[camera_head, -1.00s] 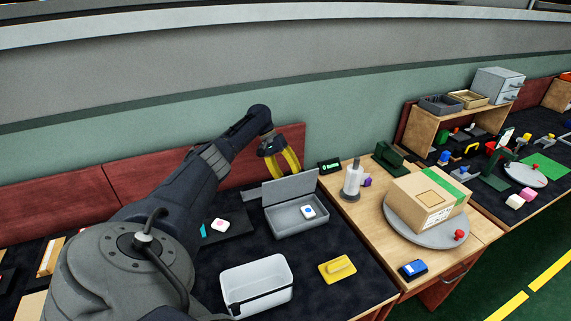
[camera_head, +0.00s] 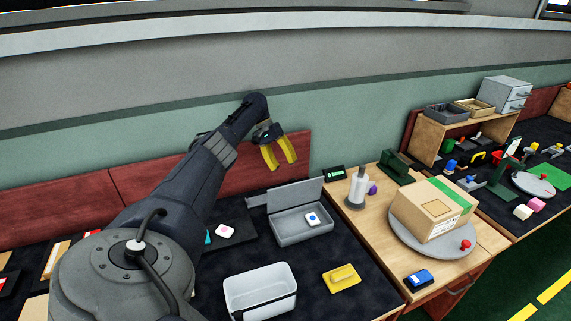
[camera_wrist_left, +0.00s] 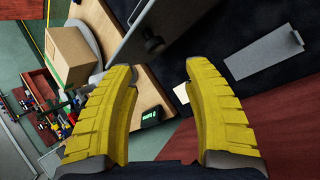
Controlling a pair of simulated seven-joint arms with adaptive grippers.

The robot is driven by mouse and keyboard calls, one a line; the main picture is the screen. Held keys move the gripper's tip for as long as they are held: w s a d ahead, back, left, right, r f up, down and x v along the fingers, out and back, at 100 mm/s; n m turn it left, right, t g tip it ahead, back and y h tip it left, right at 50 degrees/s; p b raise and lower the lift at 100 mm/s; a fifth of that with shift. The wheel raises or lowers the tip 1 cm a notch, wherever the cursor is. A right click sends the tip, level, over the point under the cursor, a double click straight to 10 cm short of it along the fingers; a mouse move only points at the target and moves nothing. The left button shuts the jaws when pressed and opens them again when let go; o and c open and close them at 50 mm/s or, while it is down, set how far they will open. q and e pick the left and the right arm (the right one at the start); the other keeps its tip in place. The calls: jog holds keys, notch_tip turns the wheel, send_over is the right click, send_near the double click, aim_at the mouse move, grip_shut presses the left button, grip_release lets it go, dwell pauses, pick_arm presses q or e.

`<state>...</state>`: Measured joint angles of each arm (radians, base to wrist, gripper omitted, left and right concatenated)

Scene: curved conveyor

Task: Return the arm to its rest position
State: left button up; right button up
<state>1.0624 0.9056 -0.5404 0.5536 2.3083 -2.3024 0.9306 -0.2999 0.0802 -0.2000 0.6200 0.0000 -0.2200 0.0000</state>
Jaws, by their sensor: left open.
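My left arm comes in from the left in the head view. Its yellow-fingered left gripper (camera_head: 279,155) hangs in front of the dark red back panel, above the bench and behind the open grey box. In the left wrist view the two yellow fingers (camera_wrist_left: 160,115) are spread apart with nothing held between them. My right gripper does not show.
An open grey box (camera_head: 290,235) holds a white piece with a blue dot. A white bin (camera_head: 258,308) and a yellow block (camera_head: 343,278) stand nearer. A cardboard box (camera_head: 428,215) sits on a round grey turntable (camera_head: 415,250) to the right. The green wall is behind.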

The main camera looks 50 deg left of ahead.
aim_at(291, 180)
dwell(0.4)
pick_arm(q)
jog(key=x, duration=0.7)
jog(key=shift+f, duration=0.2)
jog(key=shift+d, duration=0.1)
jog(key=shift+s, duration=0.15)
jog(key=shift+a+r, duration=0.15)
jog(key=shift+a, duration=0.05)
jog(key=shift+v, duration=1.9)
